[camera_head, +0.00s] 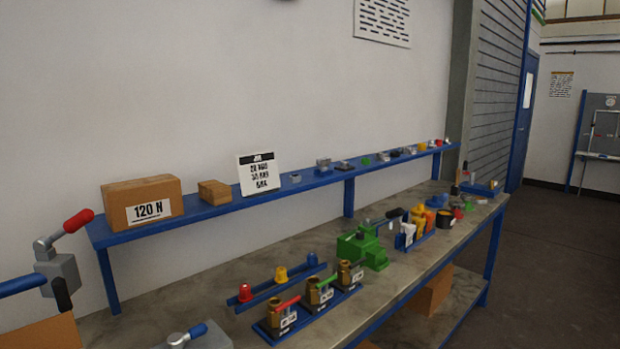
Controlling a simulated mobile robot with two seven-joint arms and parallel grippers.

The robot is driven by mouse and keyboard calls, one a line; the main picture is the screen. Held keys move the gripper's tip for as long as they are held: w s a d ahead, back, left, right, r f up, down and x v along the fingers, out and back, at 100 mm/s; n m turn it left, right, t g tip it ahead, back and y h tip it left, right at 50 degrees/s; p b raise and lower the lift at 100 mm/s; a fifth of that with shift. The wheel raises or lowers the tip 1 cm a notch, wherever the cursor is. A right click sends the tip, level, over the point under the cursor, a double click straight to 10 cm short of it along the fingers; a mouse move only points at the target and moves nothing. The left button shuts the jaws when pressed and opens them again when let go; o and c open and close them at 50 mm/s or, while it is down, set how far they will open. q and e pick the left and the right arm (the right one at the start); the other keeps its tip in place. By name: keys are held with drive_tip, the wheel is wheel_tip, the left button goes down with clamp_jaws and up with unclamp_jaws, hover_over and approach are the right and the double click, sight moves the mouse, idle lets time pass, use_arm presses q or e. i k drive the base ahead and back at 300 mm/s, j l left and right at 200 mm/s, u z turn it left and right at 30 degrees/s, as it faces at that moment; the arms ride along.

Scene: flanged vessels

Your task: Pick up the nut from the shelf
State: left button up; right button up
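A blue shelf (225,208) runs along the wall above the workbench. A small grey piece (295,178) lies on it just right of the white sign; it could be a nut, but it is too small to be sure. Farther right on the shelf are a larger grey block-like part (323,166) and several other small metal and coloured parts, too small to name. Neither of my grippers shows in this view.
A box marked 120 N (145,202), a smaller brown box (214,192) and a white sign (258,174) stand on the shelf. Open floor lies right.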

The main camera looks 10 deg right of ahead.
sight(293, 178)
drive_tip(key=i+l, duration=0.15)
drive_tip(key=l, duration=0.25)
drive_tip(key=i+l, duration=0.15)
drive_tip(key=l, duration=0.25)
drive_tip(key=i+l, duration=0.15)
drive_tip(key=l, duration=0.25)
drive_tip(key=i+l, duration=0.2)
drive_tip(key=l, duration=0.15)
drive_tip(key=i+l, duration=0.15)
drive_tip(key=l, duration=0.25)
drive_tip(key=i+l+z, duration=0.1)
drive_tip(key=l, duration=0.3)
drive_tip(key=i+l, duration=0.2)
drive_tip(key=l, duration=0.2)
